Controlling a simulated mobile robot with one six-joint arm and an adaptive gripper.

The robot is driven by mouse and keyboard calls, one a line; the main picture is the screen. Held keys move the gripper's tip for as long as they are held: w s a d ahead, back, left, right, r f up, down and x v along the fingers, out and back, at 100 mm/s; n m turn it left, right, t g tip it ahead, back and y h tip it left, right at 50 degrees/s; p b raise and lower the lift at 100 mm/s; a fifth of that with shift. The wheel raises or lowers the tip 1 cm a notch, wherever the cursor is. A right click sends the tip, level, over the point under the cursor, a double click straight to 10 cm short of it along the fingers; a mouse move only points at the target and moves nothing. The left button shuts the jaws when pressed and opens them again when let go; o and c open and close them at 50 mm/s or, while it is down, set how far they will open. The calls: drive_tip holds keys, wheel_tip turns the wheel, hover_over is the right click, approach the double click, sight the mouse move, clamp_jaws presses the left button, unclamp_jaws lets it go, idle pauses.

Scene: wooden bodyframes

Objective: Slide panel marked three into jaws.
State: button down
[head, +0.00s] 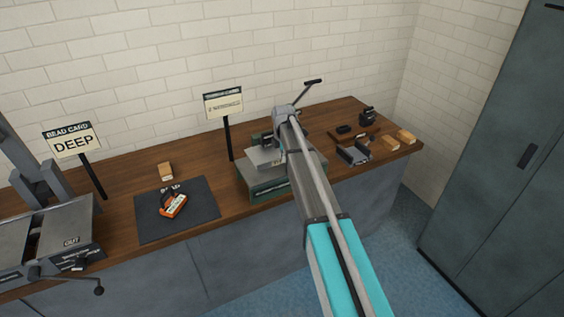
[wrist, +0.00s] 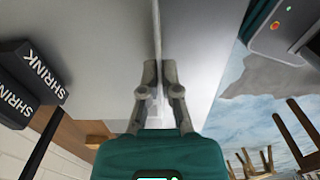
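In the wrist view, my gripper (wrist: 160,68) has its two fingers close together on a thin upright edge of a large grey metal panel (wrist: 105,55). Grey surface spreads on both sides of that edge. No mark three is readable on it. Dark blocks marked SHRINK (wrist: 40,72) stand close by at the left. In the head view, my arm reaches over the bench to a green-based machine (head: 258,187) with a pale grey plate (head: 265,158) at its top. My arm hides the gripper and part of this machine there.
On the wooden bench (head: 118,200) are a dark mat (head: 205,200) with an orange tool (head: 172,205), a large grey machine (head: 50,240) at left, sign posts, and small blocks (head: 405,137) at right. A tall dark cabinet (head: 490,150) stands at right.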

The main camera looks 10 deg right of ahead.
drive_tip(key=shift+w, duration=0.15)
drive_tip(key=c, duration=0.7)
unclamp_jaws()
drive_tip(key=o, duration=0.5)
drive_tip(key=shift+o, duration=0.2)
drive_tip(key=shift+r, duration=0.15)
drive_tip(key=shift+r+p, duration=3.35)
drive_tip(key=shift+p, duration=0.2)
drive_tip(key=s+d, duration=0.3)
drive_tip(key=s, duration=0.8)
drive_tip(key=shift+s+d, duration=0.25)
drive_tip(key=shift+d, duration=0.05)
